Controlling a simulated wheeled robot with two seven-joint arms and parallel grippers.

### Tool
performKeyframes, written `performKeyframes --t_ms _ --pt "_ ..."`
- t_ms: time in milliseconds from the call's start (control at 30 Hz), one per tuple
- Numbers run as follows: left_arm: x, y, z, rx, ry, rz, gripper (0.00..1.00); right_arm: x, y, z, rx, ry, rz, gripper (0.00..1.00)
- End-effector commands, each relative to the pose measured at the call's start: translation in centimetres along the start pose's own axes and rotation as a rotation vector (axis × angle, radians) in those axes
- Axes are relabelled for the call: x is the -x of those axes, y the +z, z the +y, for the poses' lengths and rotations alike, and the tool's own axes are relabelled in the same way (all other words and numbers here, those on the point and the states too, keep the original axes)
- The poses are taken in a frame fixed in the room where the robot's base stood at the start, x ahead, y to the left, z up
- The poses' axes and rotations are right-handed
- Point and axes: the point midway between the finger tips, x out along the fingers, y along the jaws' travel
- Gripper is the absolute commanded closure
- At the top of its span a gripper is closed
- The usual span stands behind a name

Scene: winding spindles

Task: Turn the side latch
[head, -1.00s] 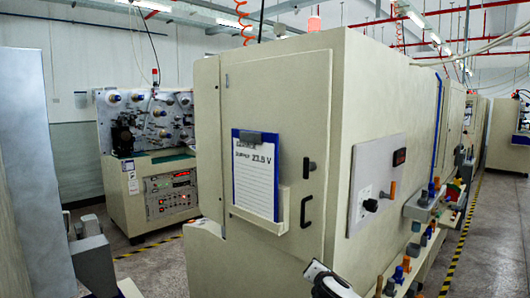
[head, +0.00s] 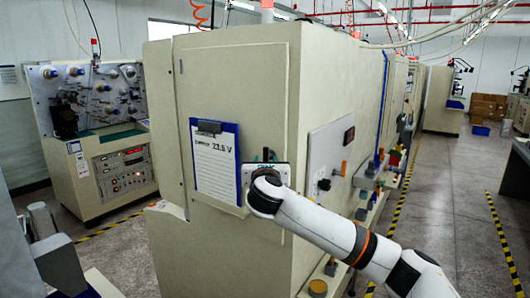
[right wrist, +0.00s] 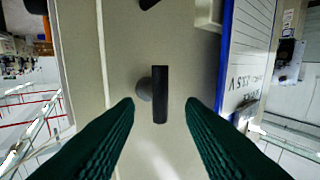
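The side latch (right wrist: 160,95) is a dark upright bar on a round grey base, on the cream cabinet door (right wrist: 155,140) in the right wrist view. My right gripper (right wrist: 160,108) is open, with a dark ribbed finger on each side of the latch. Gaps show between the bar and both fingers. In the head view my right gripper (head: 266,157) is at the door, right of the clipboard, and the white arm and hand hide most of the latch area.
A clipboard (head: 215,163) in a holder hangs left of the right gripper. A control panel (head: 331,150) with knobs is on the cabinet's right side. A spool machine (head: 115,175) stands at the left. A floor aisle (head: 450,190) is clear at the right.

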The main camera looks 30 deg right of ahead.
Motion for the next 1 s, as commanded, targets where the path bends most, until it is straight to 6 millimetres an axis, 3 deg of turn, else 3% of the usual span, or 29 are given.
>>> performKeyframes --t_ms 200,567,800,1000 --pt "1.1 0.1 0.1 0.0 0.001 0.001 0.64 -2.5 -0.1 0.0 0.0 0.001 0.0 0.64" --pt "1.2 0.0 0.1 0.0 0.002 0.001 0.64 -2.9 0.0 -0.1 -0.001 -0.001 0.0 0.64" --pt "1.2 0.0 0.3 -0.001 0.004 0.002 0.64 -2.9 0.0 0.0 -0.001 -0.001 0.0 1.0" --pt "0.9 0.0 0.3 -0.001 0.004 0.002 0.64 -2.9 0.1 0.0 -0.007 -0.001 0.004 1.0"
